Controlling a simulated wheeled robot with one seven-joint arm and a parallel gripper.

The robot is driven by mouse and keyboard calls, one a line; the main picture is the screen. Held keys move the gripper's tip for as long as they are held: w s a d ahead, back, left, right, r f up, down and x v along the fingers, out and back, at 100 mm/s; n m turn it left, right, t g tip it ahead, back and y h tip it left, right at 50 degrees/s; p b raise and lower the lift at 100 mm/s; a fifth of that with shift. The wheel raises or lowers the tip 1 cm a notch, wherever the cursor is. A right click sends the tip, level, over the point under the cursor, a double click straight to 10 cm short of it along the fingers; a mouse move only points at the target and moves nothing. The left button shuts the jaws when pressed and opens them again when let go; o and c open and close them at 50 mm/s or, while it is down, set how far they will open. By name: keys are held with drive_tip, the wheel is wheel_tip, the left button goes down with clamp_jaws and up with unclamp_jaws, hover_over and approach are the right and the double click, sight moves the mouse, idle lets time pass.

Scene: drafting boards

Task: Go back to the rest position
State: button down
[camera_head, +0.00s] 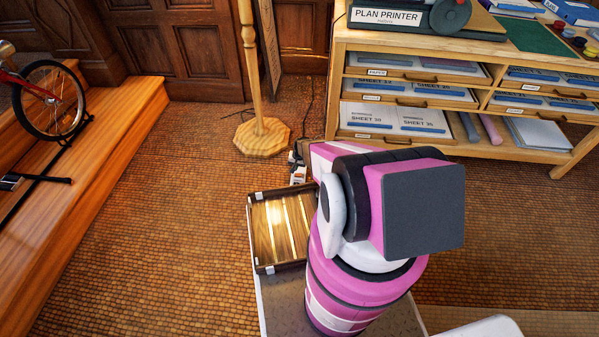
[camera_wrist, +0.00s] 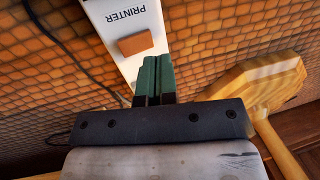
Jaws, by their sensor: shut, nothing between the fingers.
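My gripper (camera_wrist: 156,72) shows in the wrist view with its two green fingers together and nothing between them. Its fingertips lie over a white panel (camera_wrist: 124,62) marked PRINTER, beside a small brown block (camera_wrist: 136,44) that appears against the panel. I cannot tell whether the fingers touch the panel. In the head view my pink arm is folded in front of the camera and hides most of the gripper end.
A wooden tray (camera_head: 257,245) with light slats lies left of my arm. A post with a wooden foot (camera_head: 262,138) stands behind it. A shelf cabinet (camera_head: 470,152) holding sheets is at the back right. Wooden steps (camera_head: 110,130) with a red bicycle (camera_head: 48,98) are left; the tiled floor between is clear.

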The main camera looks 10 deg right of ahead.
drive_tip(key=shift+a+v, duration=0.15)
drive_tip(key=shift+v, duration=0.55)
drive_tip(key=shift+a+v, duration=0.1)
drive_tip(key=shift+v, duration=0.55)
drive_tip(key=shift+w+r, duration=0.1)
drive_tip(key=s+r+n, duration=0.1)
drive_tip(key=s+r, duration=0.6)
drive_tip(key=r, duration=0.7)
drive_tip(key=s+r+n+h, duration=0.1)
drive_tip(key=s+r, duration=0.6)
drive_tip(key=r, duration=0.8)
drive_tip(key=s+r+n+h, duration=0.1)
drive_tip(key=s+r, duration=0.6)
drive_tip(key=r, duration=0.7)
drive_tip(key=shift+a+r+n+g, duration=0.2)
drive_tip(key=shift+n+g, duration=0.1)
drive_tip(key=shift+g, duration=0.1)
